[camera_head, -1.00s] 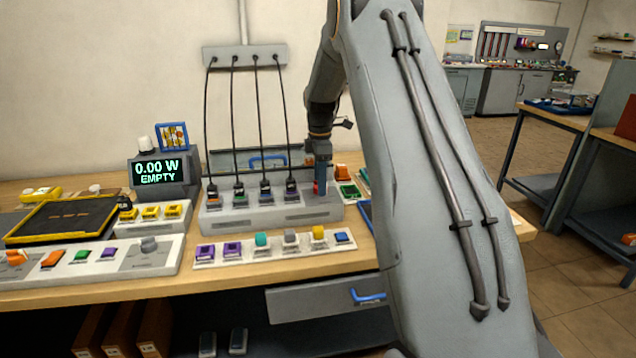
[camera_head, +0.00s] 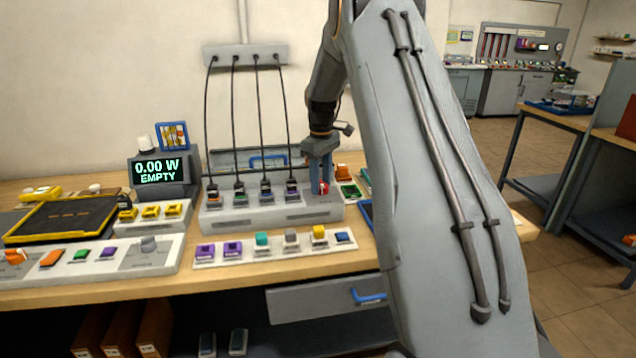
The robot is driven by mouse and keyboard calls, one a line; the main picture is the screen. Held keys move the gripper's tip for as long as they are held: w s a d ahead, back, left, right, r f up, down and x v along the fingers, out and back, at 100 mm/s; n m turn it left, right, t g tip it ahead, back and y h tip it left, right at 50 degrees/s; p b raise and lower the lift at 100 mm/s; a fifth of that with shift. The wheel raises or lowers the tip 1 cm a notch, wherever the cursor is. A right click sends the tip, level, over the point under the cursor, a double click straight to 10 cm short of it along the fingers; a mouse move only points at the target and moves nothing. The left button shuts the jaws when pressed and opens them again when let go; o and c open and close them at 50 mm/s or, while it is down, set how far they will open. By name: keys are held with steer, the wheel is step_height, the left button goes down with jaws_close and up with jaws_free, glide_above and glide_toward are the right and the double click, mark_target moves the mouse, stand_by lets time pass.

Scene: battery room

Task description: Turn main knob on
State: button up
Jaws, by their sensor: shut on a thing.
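The main knob (camera_head: 323,188) is a small red knob on the right end of the grey power strip box (camera_head: 222,221). My gripper (camera_head: 320,187) points down over this end, its two blue-grey fingers on either side of the red knob. It is shut on the knob, which is partly hidden by the fingers. The knob's exact angle is too small to tell. The meter display (camera_head: 159,171) at the left reads 0.00 W and EMPTY.
Several black plugs with cables stand in the box left of my gripper. A row of coloured blocks (camera_head: 262,240) lies in front. A green-topped item (camera_head: 350,191) and an orange block (camera_head: 343,172) stand close on the right. A black yellow-edged tray (camera_head: 66,219) lies far left.

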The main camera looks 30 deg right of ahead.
steer(key=m, duration=0.4)
steer(key=shift+w+d+r+m, duration=0.1)
steer(key=shift+w+r+m, duration=0.05)
steer(key=shift+m, duration=2.05)
steer(key=o, duration=1)
steer(key=shift+o, duration=0.2)
steer(key=shift+b, duration=0.3)
